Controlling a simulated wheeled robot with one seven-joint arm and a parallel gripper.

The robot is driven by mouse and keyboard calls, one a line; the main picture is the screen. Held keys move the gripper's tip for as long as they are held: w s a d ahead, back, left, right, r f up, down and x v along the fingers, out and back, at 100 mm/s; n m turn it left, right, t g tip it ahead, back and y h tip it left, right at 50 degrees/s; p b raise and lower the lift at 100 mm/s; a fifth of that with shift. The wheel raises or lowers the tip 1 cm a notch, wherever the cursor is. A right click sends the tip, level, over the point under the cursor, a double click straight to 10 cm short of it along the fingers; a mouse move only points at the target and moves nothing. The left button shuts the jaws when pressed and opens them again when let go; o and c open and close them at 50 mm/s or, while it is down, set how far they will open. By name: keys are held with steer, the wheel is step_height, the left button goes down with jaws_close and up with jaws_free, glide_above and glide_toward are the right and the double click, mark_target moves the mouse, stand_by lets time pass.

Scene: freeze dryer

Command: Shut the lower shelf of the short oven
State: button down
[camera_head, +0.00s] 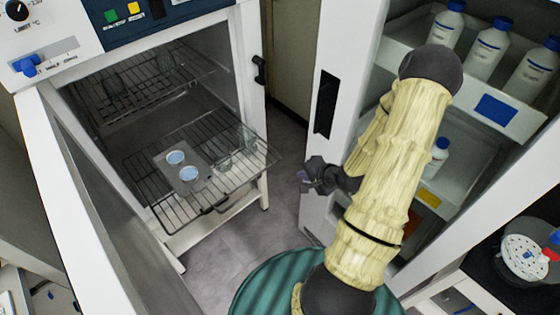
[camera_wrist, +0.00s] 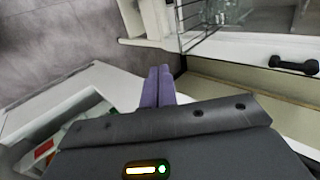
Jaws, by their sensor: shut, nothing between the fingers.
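The short oven (camera_head: 252,40) stands open at the left in the head view, its door (camera_head: 75,190) swung out to the left. Its lower shelf (camera_head: 165,215) is a wire rack that sticks out past the front opening, with a tray of two blue-topped vials and some glassware on it. The upper rack (camera_head: 140,100) sits farther inside. My gripper (camera_head: 305,180) is to the right of the lower shelf, apart from it. In the wrist view my gripper (camera_wrist: 158,72) has its purple fingers together with nothing between them; part of a wire rack (camera_wrist: 200,25) shows ahead.
A white cabinet (camera_head: 345,60) with bottles on its shelves stands close at the right, beside my arm. The grey floor (camera_head: 235,255) between oven and cabinet is clear. A green round stool-like top (camera_head: 262,285) is at the bottom. A black handle (camera_wrist: 293,65) shows in the wrist view.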

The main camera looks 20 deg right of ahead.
steer(key=shift+w, duration=0.1)
stand_by(0.3)
steer(key=w+r+p+x, duration=0.1)
steer(key=p+x, duration=0.3)
steer(key=x, duration=0.8)
steer(key=shift+w+a+r, duration=0.25)
steer(key=shift+w+a, duration=0.2)
steer(key=shift+w, duration=0.25)
steer(key=shift+w, duration=0.1)
